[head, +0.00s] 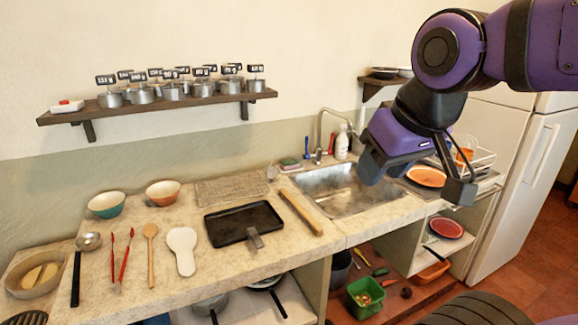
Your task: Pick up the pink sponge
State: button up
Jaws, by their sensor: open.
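A small flat block (289,164) lies on the counter at the sink's back left corner; it looks dark green on top, and I cannot tell whether it is the pink sponge. A small white item with a red or pink top (67,106) sits at the left end of the wall shelf; it is too small to identify. No plainly pink sponge stands out. My gripper (418,182) is open and empty, in the air over the right side of the sink, to the right of the small flat block and apart from it.
The wall shelf (160,107) carries several labelled metal pots. A faucet (319,140) and a white bottle (342,142) stand behind the sink (345,190). A black tray (240,224) and a wooden bar (300,211) lie on the counter. A dish rack (470,158) stands at right.

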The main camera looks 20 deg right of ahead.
aim_at(291, 164)
jog(key=z, duration=1.2)
jog(key=u, duration=0.2)
jog(key=i+l+u, duration=0.15)
jog(key=i+u, duration=0.25)
jog(key=i+l+u, duration=0.15)
jog(key=u, duration=0.3)
jog(key=i+l+u, duration=0.1)
jog(key=i+l, duration=0.6)
jog(key=l, duration=0.25)
jog(key=u, duration=0.05)
